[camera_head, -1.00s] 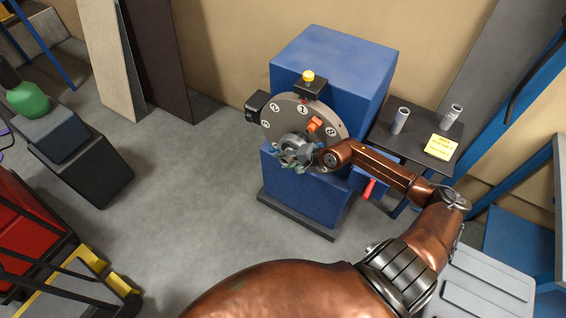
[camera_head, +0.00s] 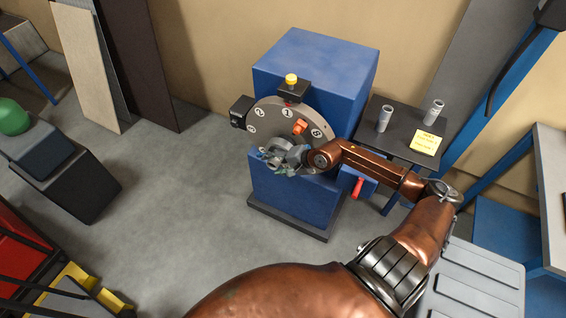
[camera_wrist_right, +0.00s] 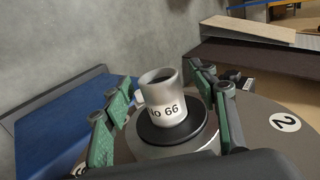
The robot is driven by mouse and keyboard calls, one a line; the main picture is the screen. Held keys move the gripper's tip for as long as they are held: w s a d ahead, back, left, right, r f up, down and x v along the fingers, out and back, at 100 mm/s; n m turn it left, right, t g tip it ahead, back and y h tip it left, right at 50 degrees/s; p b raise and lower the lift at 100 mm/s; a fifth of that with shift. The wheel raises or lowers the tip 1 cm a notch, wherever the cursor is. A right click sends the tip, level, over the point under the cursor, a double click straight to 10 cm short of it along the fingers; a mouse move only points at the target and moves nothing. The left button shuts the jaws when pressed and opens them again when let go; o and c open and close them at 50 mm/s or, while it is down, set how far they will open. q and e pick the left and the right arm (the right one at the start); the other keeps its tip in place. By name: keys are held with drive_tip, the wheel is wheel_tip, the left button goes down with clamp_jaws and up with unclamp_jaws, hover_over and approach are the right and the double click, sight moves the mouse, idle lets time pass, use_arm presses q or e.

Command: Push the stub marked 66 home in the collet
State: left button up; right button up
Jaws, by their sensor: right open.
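The light grey stub (camera_wrist_right: 165,98), printed "No 66", projects from the dark round collet (camera_wrist_right: 175,130) in the wrist view. How deep it sits is hidden. My right gripper (camera_wrist_right: 160,105) is open, its green-padded fingers on either side of the stub with visible gaps. In the head view my right gripper (camera_head: 274,163) is in front of the lower part of the grey numbered disc (camera_head: 270,115) on the blue machine. It covers the stub there. My left gripper is not in view.
A small dark table (camera_head: 400,138) at the right holds two grey cylinders (camera_head: 385,119) and a yellow note (camera_head: 425,143). A red handle (camera_head: 357,188) hangs below my right forearm. An orange part (camera_head: 299,127) projects from the disc.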

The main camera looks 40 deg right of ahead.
drive_tip(key=v, duration=1.1)
